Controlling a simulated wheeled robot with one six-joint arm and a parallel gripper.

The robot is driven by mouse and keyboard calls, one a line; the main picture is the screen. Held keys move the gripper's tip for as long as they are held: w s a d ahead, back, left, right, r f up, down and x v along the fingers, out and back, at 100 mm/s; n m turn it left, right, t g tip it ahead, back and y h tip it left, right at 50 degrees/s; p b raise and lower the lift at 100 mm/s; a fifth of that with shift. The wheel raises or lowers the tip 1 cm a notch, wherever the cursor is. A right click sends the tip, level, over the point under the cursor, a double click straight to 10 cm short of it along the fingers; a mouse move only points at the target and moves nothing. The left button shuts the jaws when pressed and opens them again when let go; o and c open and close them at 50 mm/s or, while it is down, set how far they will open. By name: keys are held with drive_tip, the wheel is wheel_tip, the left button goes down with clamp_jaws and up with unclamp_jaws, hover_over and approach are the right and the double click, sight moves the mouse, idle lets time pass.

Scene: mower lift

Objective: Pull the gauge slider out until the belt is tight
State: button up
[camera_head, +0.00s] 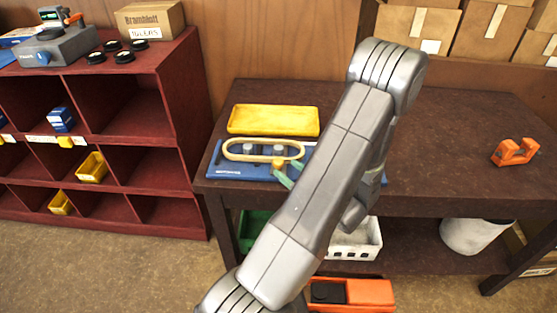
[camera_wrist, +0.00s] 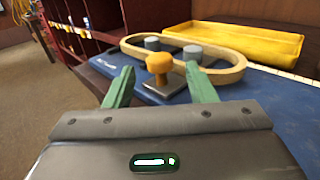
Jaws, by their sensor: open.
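The belt (camera_head: 238,148) is a pale tan loop lying on the blue gauge board (camera_head: 228,171), and it also shows in the wrist view (camera_wrist: 222,77). Two grey posts stand inside the loop, the nearer one (camera_wrist: 192,54) at its right. The gauge slider (camera_wrist: 163,86) has an orange-yellow knob on a grey metal block, just outside the near side of the belt; its knob also shows in the head view (camera_head: 278,164). My gripper (camera_wrist: 161,88) is open, with its green fingers apart on either side of the knob in the picture. I cannot tell whether a finger touches it.
A yellow tray (camera_head: 273,120) lies behind the belt on the dark table (camera_head: 440,120). An orange clamp-like object (camera_head: 515,152) sits at the table's right. A red shelf (camera_head: 180,95) stands at left. The table between the board and the orange object is clear.

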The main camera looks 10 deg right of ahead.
sight(282, 165)
drive_tip(key=shift+p+x, duration=0.4)
drive_tip(key=shift+x, duration=2.25)
drive_tip(key=shift+c, duration=0.4)
